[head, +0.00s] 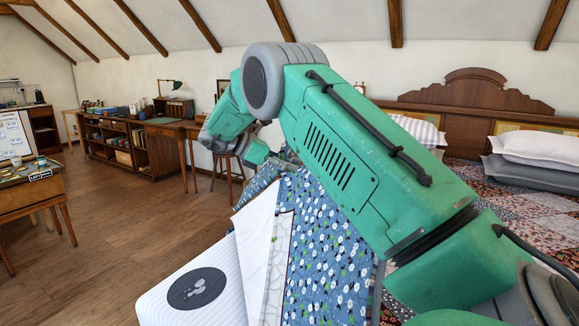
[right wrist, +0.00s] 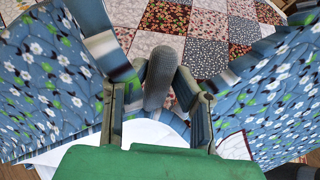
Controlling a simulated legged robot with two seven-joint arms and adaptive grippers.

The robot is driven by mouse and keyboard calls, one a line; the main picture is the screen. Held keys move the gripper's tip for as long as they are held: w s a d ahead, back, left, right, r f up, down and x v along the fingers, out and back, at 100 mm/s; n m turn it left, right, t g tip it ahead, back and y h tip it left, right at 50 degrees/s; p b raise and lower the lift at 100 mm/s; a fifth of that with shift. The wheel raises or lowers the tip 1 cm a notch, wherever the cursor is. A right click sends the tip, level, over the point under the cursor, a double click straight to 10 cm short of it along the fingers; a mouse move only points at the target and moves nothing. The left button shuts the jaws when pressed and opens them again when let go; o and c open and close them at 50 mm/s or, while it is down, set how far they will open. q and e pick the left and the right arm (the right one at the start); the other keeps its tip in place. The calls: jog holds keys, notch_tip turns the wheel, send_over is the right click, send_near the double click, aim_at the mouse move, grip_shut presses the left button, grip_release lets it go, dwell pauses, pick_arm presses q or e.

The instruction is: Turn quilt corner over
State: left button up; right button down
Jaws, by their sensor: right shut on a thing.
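My right arm crosses the head view, and the right gripper (head: 283,160) is at the quilt's far raised part, largely hidden by the arm. In the right wrist view the right gripper (right wrist: 163,85) is shut on the quilt, with blue floral folds (right wrist: 50,85) on both sides and patchwork squares (right wrist: 215,30) beyond. The exact gripped edge is unclear. My left gripper is not in view.
A white mattress (head: 160,300) with a dark oval patch is bare at the front left, beside a white sheet (head: 258,235). Pillows (head: 540,150) lie by the wooden headboard (head: 475,90). A desk with shelves (head: 150,145) stands far left; the floor (head: 110,220) between is clear.

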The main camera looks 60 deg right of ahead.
jog(key=shift+r, duration=0.1)
jog(key=c, duration=1.5)
grip_release()
jog(key=shift+d, duration=0.1)
jog(key=shift+o, duration=0.9)
jog(key=shift+w, duration=0.1)
jog(key=v, duration=1.2)
jog(key=shift+w, duration=0.15)
jog(key=shift+d, duration=0.1)
